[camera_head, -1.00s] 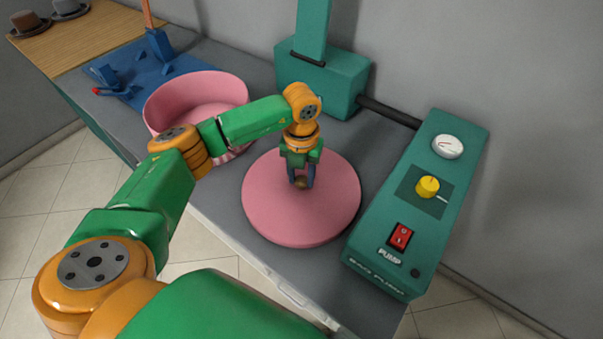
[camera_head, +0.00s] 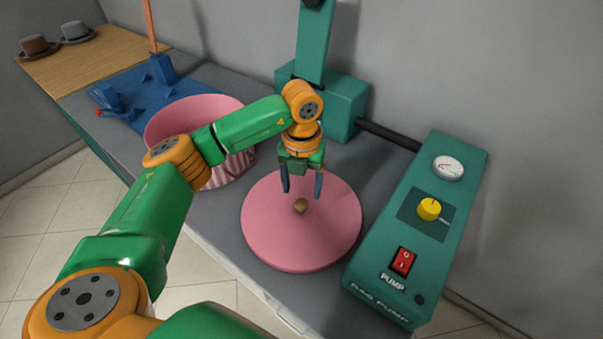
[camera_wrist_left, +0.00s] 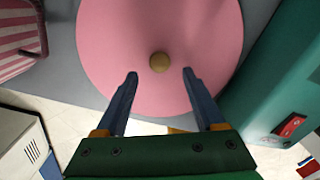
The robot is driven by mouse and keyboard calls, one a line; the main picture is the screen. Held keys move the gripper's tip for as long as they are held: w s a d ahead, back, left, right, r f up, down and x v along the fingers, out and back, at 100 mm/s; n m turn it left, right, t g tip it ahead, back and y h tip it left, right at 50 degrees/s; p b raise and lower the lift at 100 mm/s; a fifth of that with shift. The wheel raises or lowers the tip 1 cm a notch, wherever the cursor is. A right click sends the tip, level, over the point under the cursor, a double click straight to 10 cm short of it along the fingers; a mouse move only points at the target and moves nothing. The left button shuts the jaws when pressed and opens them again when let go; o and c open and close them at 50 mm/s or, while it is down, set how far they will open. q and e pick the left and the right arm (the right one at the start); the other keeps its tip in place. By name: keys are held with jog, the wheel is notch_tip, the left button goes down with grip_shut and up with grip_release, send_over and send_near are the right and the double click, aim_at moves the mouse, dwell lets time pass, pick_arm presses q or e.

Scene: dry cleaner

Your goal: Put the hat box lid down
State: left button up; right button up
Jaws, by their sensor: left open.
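The pink hat box lid (camera_head: 270,235) lies flat on the grey counter, with its small brown knob (camera_head: 301,206) facing up. The pink hat box (camera_head: 200,103), striped on its outer wall, stands open to the left of the lid. My left gripper (camera_head: 302,193) is open above the lid, its fingers apart on either side of the knob and clear of it. In the left wrist view the lid (camera_wrist_left: 110,30) and knob (camera_wrist_left: 159,62) show beyond the two spread fingers (camera_wrist_left: 160,80). My right gripper is not in view.
A green pump unit (camera_head: 385,260) with a gauge, yellow dial and red switch is close to the lid's right. A green post on a base (camera_head: 345,100) stands behind. A blue mat (camera_head: 140,95) with blue parts and two hats (camera_head: 38,46) are at the far left.

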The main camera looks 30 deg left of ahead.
aim_at(302, 203)
pick_arm(q)
notch_tip(302, 203, up, 7)
jog(key=shift+r+b, duration=0.15)
jog(key=shift+b, duration=0.2)
